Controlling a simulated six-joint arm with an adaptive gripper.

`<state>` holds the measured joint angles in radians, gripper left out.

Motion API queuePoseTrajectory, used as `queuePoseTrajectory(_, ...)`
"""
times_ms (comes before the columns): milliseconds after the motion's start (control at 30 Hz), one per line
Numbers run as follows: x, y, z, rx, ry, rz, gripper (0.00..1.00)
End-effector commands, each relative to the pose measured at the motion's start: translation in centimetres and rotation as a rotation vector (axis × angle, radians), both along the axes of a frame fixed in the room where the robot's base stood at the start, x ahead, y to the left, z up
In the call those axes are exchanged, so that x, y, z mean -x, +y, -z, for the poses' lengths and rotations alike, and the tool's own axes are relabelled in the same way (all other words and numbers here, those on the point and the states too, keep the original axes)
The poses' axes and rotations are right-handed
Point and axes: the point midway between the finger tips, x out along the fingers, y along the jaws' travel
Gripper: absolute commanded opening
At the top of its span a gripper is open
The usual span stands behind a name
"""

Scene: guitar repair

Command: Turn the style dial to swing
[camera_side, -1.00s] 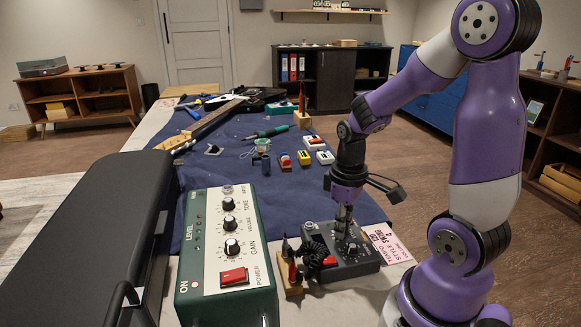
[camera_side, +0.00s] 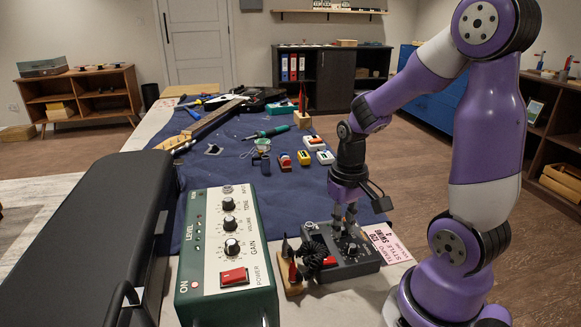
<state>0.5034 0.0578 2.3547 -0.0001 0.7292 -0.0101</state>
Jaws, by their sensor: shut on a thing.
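The dark grey control box (camera_side: 352,269) sits at the near right of the bench. My gripper (camera_side: 345,232) points straight down over its top face, with its fingers shut on a small dial there. The fingers hide most of this dial, so its marking and pointer cannot be read. Another dark knob (camera_side: 352,248) shows just in front of the fingers. A pink card (camera_side: 387,243) lies at the box's right side; its print seems to read tempo 120, style 4 swing.
A green amplifier (camera_side: 225,262) with several knobs and a red switch stands left of the box. A wooden stand with pliers-like tools (camera_side: 291,275) is close to the box's left side. Small coloured pedals (camera_side: 304,157) and a guitar (camera_side: 215,118) lie farther back on the blue cloth.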

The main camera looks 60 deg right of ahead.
Motion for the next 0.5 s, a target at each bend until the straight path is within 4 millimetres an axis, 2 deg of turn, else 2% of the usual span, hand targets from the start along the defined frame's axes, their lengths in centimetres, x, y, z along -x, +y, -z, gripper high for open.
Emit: queuePoseTrajectory(500,0.00,0.00,-0.01,0.000,0.000,0.031,0.00)
